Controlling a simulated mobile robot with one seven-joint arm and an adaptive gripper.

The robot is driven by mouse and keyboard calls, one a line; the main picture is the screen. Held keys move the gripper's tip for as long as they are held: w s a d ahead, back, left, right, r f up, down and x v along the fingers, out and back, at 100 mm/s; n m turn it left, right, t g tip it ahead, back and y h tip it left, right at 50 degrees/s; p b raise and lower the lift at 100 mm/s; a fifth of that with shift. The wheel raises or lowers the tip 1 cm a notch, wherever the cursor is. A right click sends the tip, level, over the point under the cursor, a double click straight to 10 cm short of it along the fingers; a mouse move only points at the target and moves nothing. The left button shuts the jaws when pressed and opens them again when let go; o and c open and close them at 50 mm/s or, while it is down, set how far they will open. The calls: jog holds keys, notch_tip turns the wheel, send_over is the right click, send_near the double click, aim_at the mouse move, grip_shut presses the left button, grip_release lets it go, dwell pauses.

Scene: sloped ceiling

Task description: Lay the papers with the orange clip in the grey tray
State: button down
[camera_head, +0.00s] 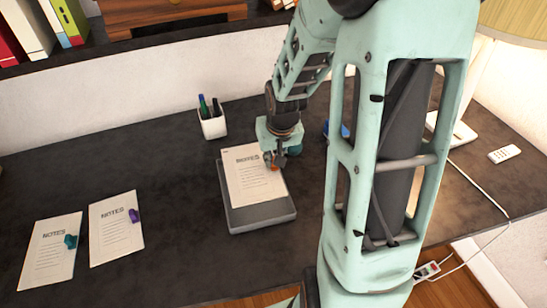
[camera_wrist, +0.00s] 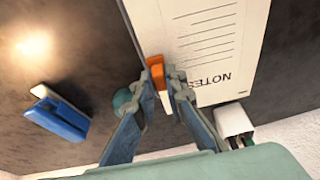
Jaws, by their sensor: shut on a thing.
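The papers with the orange clip (camera_head: 251,180) are over the grey tray (camera_head: 262,217) in the head view, nearly lined up with it. Whether they touch the tray cannot be told. In the wrist view the papers (camera_wrist: 215,45) fill the upper middle and hide the tray. My gripper (camera_head: 277,163) is at the papers' right edge. In the wrist view my gripper (camera_wrist: 164,85) is shut on the orange clip (camera_wrist: 157,75).
Papers with a teal clip (camera_head: 50,252) and papers with a purple clip (camera_head: 115,235) lie on the dark desk at left. A white pen cup (camera_head: 212,124) stands behind the tray. A blue object (camera_wrist: 58,115) lies nearby. A white remote (camera_head: 504,153) lies at right.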

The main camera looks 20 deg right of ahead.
jog(key=shift+f+b, duration=3.55)
jog(key=shift+f, duration=0.65)
jog(key=c, duration=1.9)
grip_release()
jog(key=shift+r, duration=0.1)
jog(key=v, duration=1.2)
